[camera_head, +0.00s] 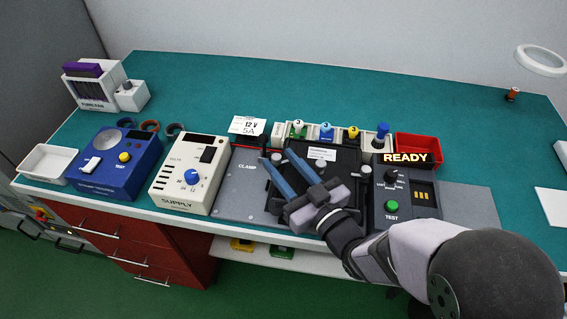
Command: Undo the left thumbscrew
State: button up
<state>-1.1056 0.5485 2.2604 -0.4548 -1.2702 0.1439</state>
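A small grey knob (277,158), which looks like the left thumbscrew, shows at the upper left corner of the black fixture plate (345,163) on the grey clamp unit (236,190). My gripper (276,156) reaches over the plate from the lower right. Its two blue fingers are apart, with a visible gap between them. In the picture the knob lies between the fingertips. I cannot tell whether the fingers touch it or are still above it. My fingers and wrist hide the plate's left and front parts.
The supply box (188,175) and blue meter box (115,163) stand left. The READY test unit (406,195) is close on the right. Behind are a rack of coloured plugs (325,131) and a red bin (418,146). The green bench top (300,85) is clear at the back.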

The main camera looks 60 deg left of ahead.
aim_at(303, 188)
jog(key=shift+s+d+b, duration=0.1)
jog(key=shift+d+b, duration=0.75)
jog(key=shift+d, duration=2.8)
jog(key=shift+a+r, duration=0.1)
jog(key=a, duration=0.1)
jog(key=m+t+p, duration=0.1)
jog(key=a+t+p, duration=0.1)
jog(key=shift+s+a+r+m, duration=0.3)
jog(key=shift+s+r, duration=0.05)
jog(key=shift+r, duration=0.05)
jog(key=shift+s+a+m+t+p, duration=0.35)
jog(key=shift+a+m+t+p, duration=0.3)
jog(key=shift+t+p, duration=0.3)
jog(key=shift+s+a+f+m+t+h+p, duration=0.1)
jog(key=shift+s+m+t+h+p, duration=0.2)
jog(key=shift+t, duration=0.25)
jog(key=shift+s+a+f+m+t+h+p, duration=0.1)
jog(key=shift+s+m+t+h+p, duration=0.15)
jog(key=shift+t+p, duration=0.2)
jog(key=shift+s+d+f+m+t+h+p, duration=0.35)
jog(key=shift+m+t+h+p, duration=0.15)
jog(key=shift+t, duration=0.35)
jog(key=shift+w, duration=0.1)
